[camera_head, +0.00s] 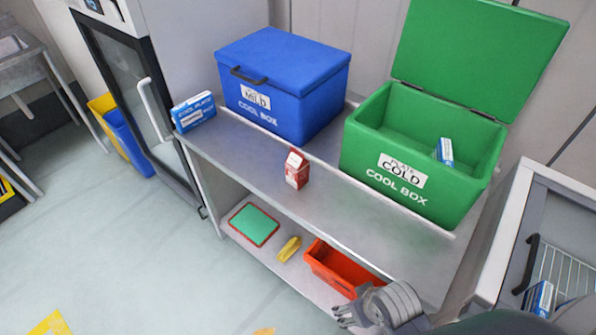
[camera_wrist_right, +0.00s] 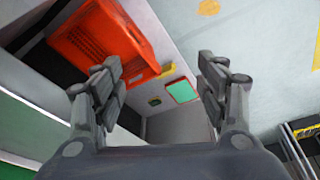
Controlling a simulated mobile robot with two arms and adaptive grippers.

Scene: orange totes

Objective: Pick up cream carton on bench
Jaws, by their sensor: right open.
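The cream carton (camera_head: 297,170), red and white with a gabled top, stands upright at the front edge of the grey bench (camera_head: 245,165), between the two cool boxes. My right gripper (camera_head: 346,314) is at the bottom of the head view, below and to the right of the carton and well apart from it. In the wrist view the fingers of my right gripper (camera_wrist_right: 158,78) are spread, with nothing between them. The carton cannot be made out in the wrist view. My left gripper is not in view.
A shut blue cool box (camera_head: 308,98) and an open green cool box (camera_head: 358,165) stand behind the carton. A blue-white pack (camera_head: 194,112) lies at the bench's left end. The lower shelf holds an orange tote (camera_head: 335,266), a yellow item (camera_head: 289,249) and a green tray (camera_head: 254,225).

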